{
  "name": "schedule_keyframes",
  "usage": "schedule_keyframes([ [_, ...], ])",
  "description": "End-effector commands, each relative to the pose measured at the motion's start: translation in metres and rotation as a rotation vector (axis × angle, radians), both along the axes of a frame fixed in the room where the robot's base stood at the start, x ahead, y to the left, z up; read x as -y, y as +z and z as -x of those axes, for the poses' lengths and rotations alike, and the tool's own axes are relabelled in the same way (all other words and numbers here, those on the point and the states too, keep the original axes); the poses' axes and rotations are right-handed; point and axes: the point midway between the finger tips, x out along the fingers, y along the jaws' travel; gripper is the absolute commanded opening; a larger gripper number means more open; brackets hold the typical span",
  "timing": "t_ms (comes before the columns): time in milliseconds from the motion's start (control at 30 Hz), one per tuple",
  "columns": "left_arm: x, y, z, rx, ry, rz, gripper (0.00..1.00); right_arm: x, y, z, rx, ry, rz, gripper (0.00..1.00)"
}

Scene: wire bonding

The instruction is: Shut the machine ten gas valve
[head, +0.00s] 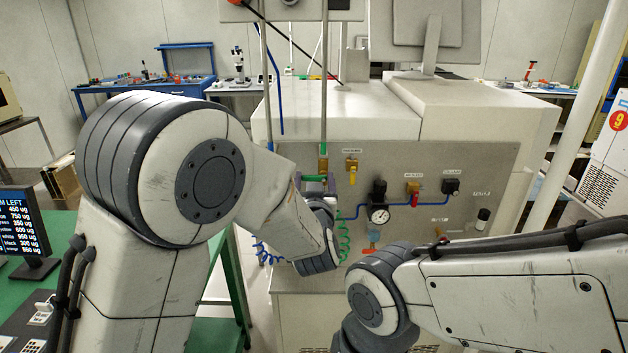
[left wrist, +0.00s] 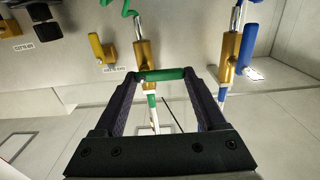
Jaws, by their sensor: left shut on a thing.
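A green valve handle (left wrist: 162,75) sits on a brass valve body (left wrist: 146,54) in the left wrist view. The handle lies crosswise to its pipe. My left gripper (left wrist: 160,78) is shut on the handle, with one dark finger at each end of it. In the head view my left gripper (head: 316,181) is at the green handle, at the left side of the machine's panel (head: 420,160), partly hidden by my arm. My right arm reaches in from the right; its gripper is not in view.
A blue-handled valve (left wrist: 247,52) stands beside the green one, its handle along the pipe. A yellow valve (head: 351,167), a pressure gauge (head: 379,214) and a red-handled valve (head: 413,192) are on the panel. A monitor (head: 28,228) stands on the green table at left.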

Motion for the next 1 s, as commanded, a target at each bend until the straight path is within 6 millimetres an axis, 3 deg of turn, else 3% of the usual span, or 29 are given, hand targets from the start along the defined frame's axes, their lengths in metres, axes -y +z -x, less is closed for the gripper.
schedule_keyframes([
  [167,0.000,-0.001,0.000,-0.001,-0.001,-0.005,0.18,0.000,0.000,0.000,0.000,0.000,0.000,0.50],
  [200,0.000,-0.001,0.000,-0.001,-0.001,-0.006,0.85,0.000,0.000,0.000,0.000,0.000,0.000,0.50],
  [233,0.000,-0.001,0.000,-0.001,-0.001,-0.005,0.97,0.000,0.000,0.000,0.000,0.000,0.000,0.50],
  [267,0.000,-0.001,0.000,-0.001,-0.001,-0.005,1.00,0.000,0.000,0.000,0.000,0.000,0.000,0.50],
  [500,0.000,-0.001,0.001,0.000,-0.001,-0.002,1.00,0.000,0.000,0.000,0.000,0.000,0.000,0.50],
  [633,0.001,-0.001,0.011,0.001,-0.002,-0.001,1.00,0.000,-0.005,0.000,0.000,0.000,0.000,0.50],
  [1000,0.001,-0.002,0.081,0.001,-0.004,-0.002,1.00,0.000,-0.024,0.000,0.000,0.000,0.000,0.50],
])
